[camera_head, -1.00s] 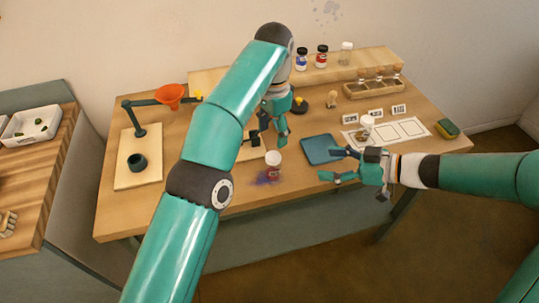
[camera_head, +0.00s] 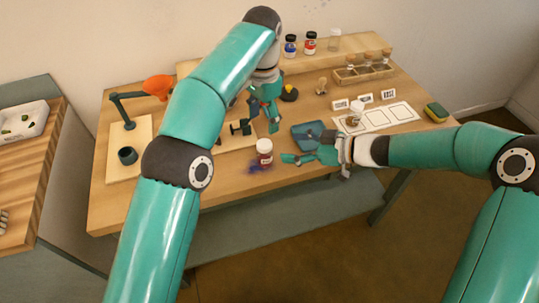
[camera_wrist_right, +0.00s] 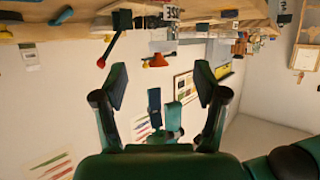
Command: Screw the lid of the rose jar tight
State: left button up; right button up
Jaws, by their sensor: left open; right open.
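The rose jar (camera_head: 264,156) stands upright near the front of the table in the head view, with a white lid (camera_head: 264,145) on top. How tightly the lid sits cannot be told. My left gripper (camera_head: 262,115) is open and empty, behind the jar and pointing down toward the table. My right gripper (camera_head: 294,147) is open, just right of the jar, its fingers pointing left toward it and apart from it. In the right wrist view my right gripper's two fingers (camera_wrist_right: 161,82) are spread with nothing held, and the jar cannot be made out.
A purple powder stain (camera_head: 258,168) lies by the jar. A blue tray (camera_head: 308,132) is partly behind my right gripper. A clear jar with a white lid (camera_head: 355,115) stands on a white card sheet (camera_head: 378,120).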

aim_at(264, 143)
jog(key=x, duration=0.9)
grip_shut()
